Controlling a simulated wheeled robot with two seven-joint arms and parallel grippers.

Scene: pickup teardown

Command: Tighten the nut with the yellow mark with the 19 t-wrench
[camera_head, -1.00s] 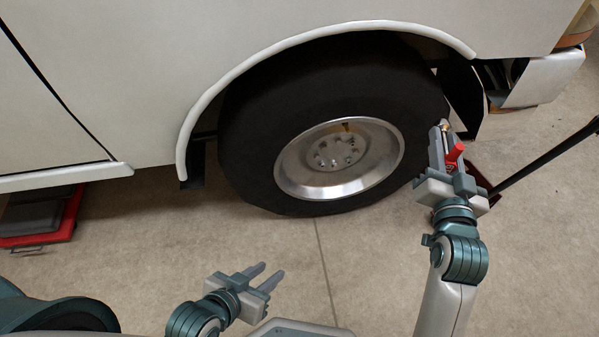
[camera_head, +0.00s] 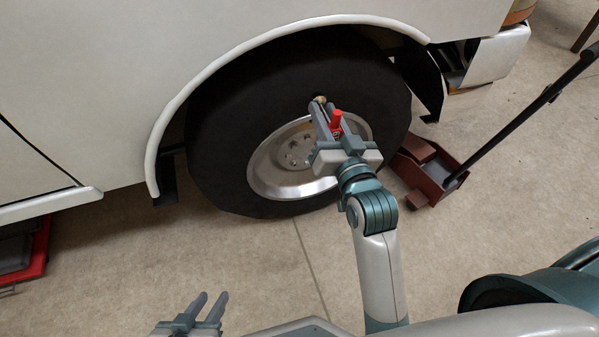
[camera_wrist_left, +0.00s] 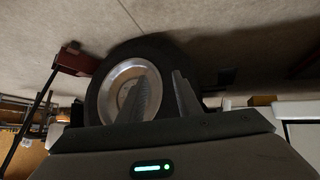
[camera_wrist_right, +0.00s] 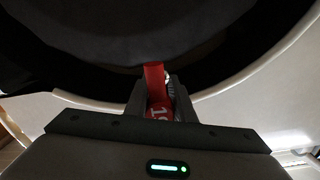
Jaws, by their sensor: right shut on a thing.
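My right gripper (camera_head: 326,128) is shut on the red 19 t-wrench (camera_head: 337,120), with the wrench's brass-coloured end (camera_head: 320,99) at its fingertips. In the right wrist view the wrench (camera_wrist_right: 154,80) shows red between the fingers, with part of a white number. In the head view this gripper overlaps the upper right of the wheel's silver rim (camera_head: 262,170); I cannot tell the gap to the wheel. Lug nuts (camera_head: 293,158) show at the hub, but I cannot make out the yellow mark. My left gripper (camera_head: 210,302) is open and empty at the bottom, away from the wheel.
The black tire (camera_head: 225,130) sits under the white truck's fender (camera_head: 160,120). A dark red floor jack (camera_head: 430,165) with a long black handle (camera_head: 530,110) stands right of the wheel. A red case (camera_head: 38,250) lies at the left. The floor before the wheel is clear.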

